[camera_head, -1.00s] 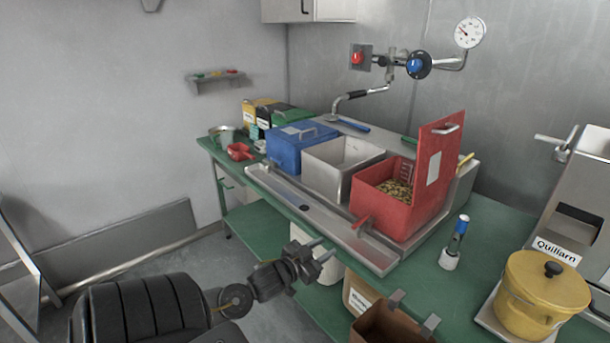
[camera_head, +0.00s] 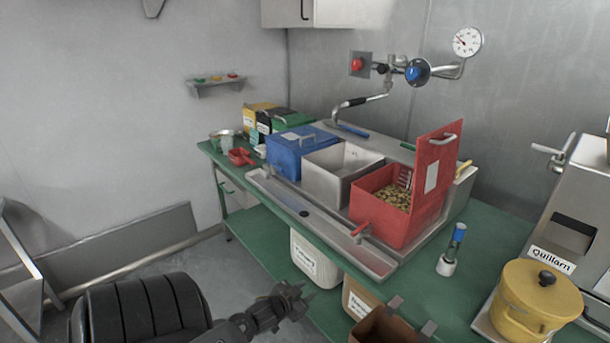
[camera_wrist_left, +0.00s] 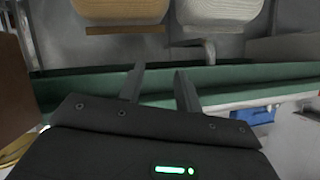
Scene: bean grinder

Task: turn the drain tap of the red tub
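The red tub (camera_head: 385,222) stands at the right end of the metal tray, its lid (camera_head: 437,172) raised upright. Brownish beans (camera_head: 394,195) lie inside it. Its drain tap has a red handle (camera_head: 361,229) low on the front wall, above the tray. My left gripper (camera_head: 298,298) is low in front of the bench, well below and left of the tap, touching nothing visible. In the left wrist view its two fingers (camera_wrist_left: 158,75) stand apart with nothing between them. The tap cannot be made out in that view. My right gripper is not in view.
A white tub (camera_head: 325,188) and a blue tub (camera_head: 287,160) stand left of the red one. A bin (camera_head: 314,262) and a brown box (camera_head: 380,328) are below the bench edge.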

